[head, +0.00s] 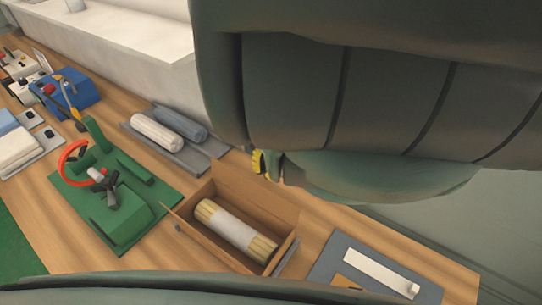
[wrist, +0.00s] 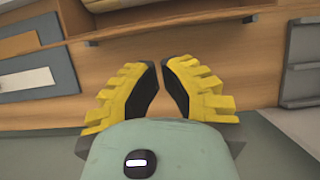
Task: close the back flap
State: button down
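The brown box (head: 205,248) stands open on the table in the head view, with a pale roll (head: 235,229) lying inside. Its back flap (head: 250,188) seems to stand up along the far side. My gripper (head: 262,163), with yellow ridged fingers, is just above and behind this flap, apart from it as far as I can see. In the wrist view my gripper's fingertips (wrist: 160,63) are close together with a narrow gap and nothing between them. The flap's edge (wrist: 200,25) crosses the top of that view, ahead of the fingertips. My arm hides part of the area behind the box.
A grey tray with two rolls (head: 182,134) lies behind the box to the left. A green fixture with a red ring (head: 120,190) stands left of the box. A grey mat with a white strip (head: 378,272) lies to the right. Bare table shows behind the box.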

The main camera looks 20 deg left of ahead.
jog(key=shift+s+a+r+p, duration=0.1)
jog(key=shift+s+a+p, duration=0.05)
jog(key=shift+s+p, duration=0.25)
jog(key=shift+s+a+r+p, duration=0.15)
jog(key=shift+s+p, duration=0.15)
jog(key=shift+s, duration=0.15)
jog(key=shift+f, duration=0.15)
jog(key=shift+s+p, duration=0.2)
jog(key=shift+p, duration=0.45)
